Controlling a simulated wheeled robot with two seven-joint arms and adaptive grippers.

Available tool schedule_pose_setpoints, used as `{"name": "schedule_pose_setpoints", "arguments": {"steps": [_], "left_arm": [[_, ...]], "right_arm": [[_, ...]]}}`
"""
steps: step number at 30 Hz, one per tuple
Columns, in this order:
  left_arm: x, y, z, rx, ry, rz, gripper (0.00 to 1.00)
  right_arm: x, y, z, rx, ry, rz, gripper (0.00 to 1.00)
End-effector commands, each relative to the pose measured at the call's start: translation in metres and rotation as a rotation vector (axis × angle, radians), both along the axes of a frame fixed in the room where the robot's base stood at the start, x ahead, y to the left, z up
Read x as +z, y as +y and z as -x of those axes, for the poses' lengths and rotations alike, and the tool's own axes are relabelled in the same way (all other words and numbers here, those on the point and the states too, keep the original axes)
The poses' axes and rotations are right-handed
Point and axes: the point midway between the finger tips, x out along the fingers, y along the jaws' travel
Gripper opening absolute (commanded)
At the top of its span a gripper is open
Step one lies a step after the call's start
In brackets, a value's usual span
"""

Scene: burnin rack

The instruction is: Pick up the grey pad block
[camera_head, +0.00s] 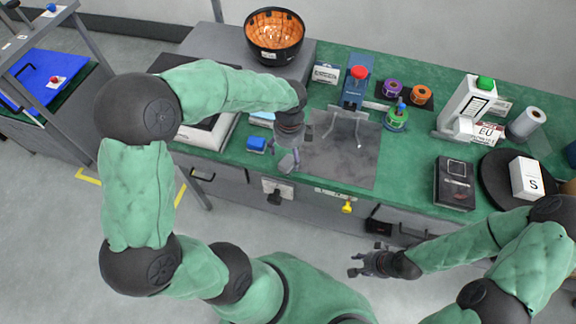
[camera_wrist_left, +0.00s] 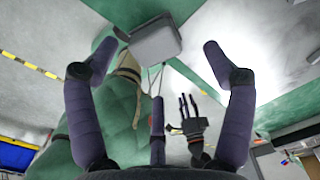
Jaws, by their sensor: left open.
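A grey pad block (camera_wrist_left: 155,42) with rounded edges shows at the top of the left wrist view, beyond my left fingertips. In the head view I cannot make it out clearly by the gripper. My left gripper (camera_head: 288,158) hangs over the front edge of the green bench, left of the grey mat. Its fingers are spread in the left wrist view (camera_wrist_left: 157,75), open and apart from the block. My right gripper (camera_head: 370,263) is low in front of the bench, away from the block, with its fingers spread and empty.
A blue press with a red knob (camera_head: 358,73), an orange bowl (camera_head: 274,35) and a black box (camera_head: 455,183) also stand here. The mat's front is clear.

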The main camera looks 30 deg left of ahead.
Motion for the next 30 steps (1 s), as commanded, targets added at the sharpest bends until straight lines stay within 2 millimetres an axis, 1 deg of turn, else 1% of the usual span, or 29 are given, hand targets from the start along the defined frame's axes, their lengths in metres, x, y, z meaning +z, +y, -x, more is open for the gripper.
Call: {"name": "schedule_pose_setpoints", "arguments": {"steps": [5,12,15,23,24,26,27,29,30], "left_arm": [[-0.011,0.001,0.001,0.001,-0.001,0.000,0.82],[-0.043,0.003,0.005,0.001,0.001,0.001,0.82],[-0.053,0.003,0.005,0.001,-0.001,0.001,0.82],[-0.054,0.003,0.005,0.001,-0.002,0.001,0.82],[-0.054,0.003,0.005,0.001,-0.002,0.001,0.71],[-0.054,0.003,0.005,0.001,-0.002,0.001,0.54],[-0.054,0.003,0.005,0.001,-0.002,0.001,0.43],[-0.054,0.003,0.005,0.001,-0.002,0.001,0.26],[-0.054,0.003,0.005,0.001,-0.001,0.001,0.15]], "right_arm": [[-0.006,0.000,0.000,0.000,0.000,0.000,0.36],[-0.025,0.000,0.000,0.000,0.000,0.000,0.36],[-0.029,0.000,0.000,0.000,0.000,0.000,0.36],[-0.028,0.000,0.000,0.000,0.000,0.000,0.36],[-0.028,0.000,0.000,0.000,0.000,0.000,0.36],[-0.028,0.000,0.000,0.000,0.000,0.000,0.36],[-0.028,0.000,0.000,0.000,0.000,0.000,0.36],[-0.028,0.000,0.000,0.000,0.000,0.000,0.36],[-0.028,0.000,0.000,0.000,0.000,0.000,0.36]]}}
